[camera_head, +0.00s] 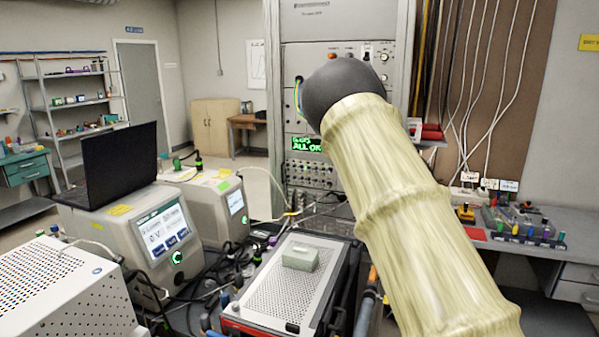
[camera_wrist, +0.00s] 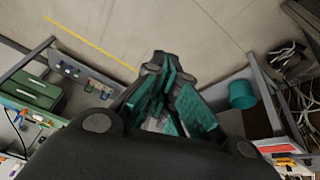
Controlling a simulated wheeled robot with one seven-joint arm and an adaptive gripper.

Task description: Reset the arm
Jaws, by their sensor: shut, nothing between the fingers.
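My arm (camera_head: 405,210), in a pale yellow sleeve, rises from the lower right to a dark rounded joint (camera_head: 343,88) near the top centre of the head view. My gripper is hidden in that view. In the wrist view, my gripper (camera_wrist: 165,72) has dark fingers with teal pads that come together at the far end. It is shut and empty, with floor beyond it.
A perforated metal box (camera_head: 283,292) with a small pale green block (camera_head: 300,257) on it stands below my arm. Instruments and a laptop (camera_head: 122,160) fill the left. A tall rack (camera_head: 322,190) stands behind my arm. A cluttered bench (camera_head: 565,225) is at right.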

